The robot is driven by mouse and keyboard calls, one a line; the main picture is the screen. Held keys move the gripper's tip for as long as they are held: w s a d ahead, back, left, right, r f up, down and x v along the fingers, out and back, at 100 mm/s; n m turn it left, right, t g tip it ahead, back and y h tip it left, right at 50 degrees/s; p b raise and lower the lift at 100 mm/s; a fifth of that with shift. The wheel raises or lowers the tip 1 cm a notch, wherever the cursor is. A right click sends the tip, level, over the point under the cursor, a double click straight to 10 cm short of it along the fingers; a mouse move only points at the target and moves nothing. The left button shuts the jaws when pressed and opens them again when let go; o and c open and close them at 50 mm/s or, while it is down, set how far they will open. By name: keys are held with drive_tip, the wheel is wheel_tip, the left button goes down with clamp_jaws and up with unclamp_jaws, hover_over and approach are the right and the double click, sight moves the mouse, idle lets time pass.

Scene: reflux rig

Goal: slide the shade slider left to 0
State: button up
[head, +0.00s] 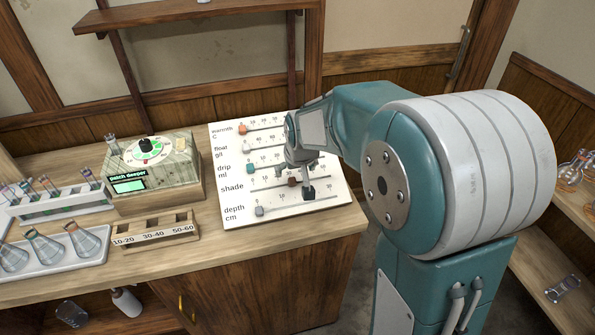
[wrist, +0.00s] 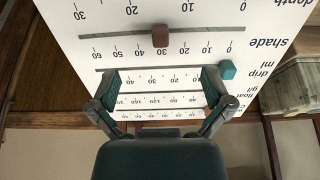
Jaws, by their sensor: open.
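The shade slider is a brown knob (head: 292,181) on its track in the white panel. In the wrist view, which shows the panel upside down, the shade knob (wrist: 160,36) stands near the 30 mark, and the 0 end is to the right. My gripper (wrist: 160,82) is open and empty, its two fingers spread wide across the drip and float rows, apart from the shade knob. In the head view my gripper (head: 300,179) hangs over the panel close to the shade knob. Its height above the panel is hard to tell.
The teal drip knob (wrist: 227,69) sits near its 0 end, and the grey depth knob (head: 259,211) at the left of its row. Left of the panel stand a control box (head: 155,175) and a wooden rack (head: 155,232).

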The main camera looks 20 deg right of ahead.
sight(292, 182)
drive_tip(key=x, duration=0.7)
drive_tip(key=shift+w+f, duration=0.15)
drive_tip(key=shift+f, duration=0.2)
drive_tip(key=c, duration=1.2)
drive_tip(key=shift+a, duration=0.1)
clamp_jaws()
drive_tip(key=shift+s+f, duration=0.1)
drive_tip(key=shift+s, duration=0.1)
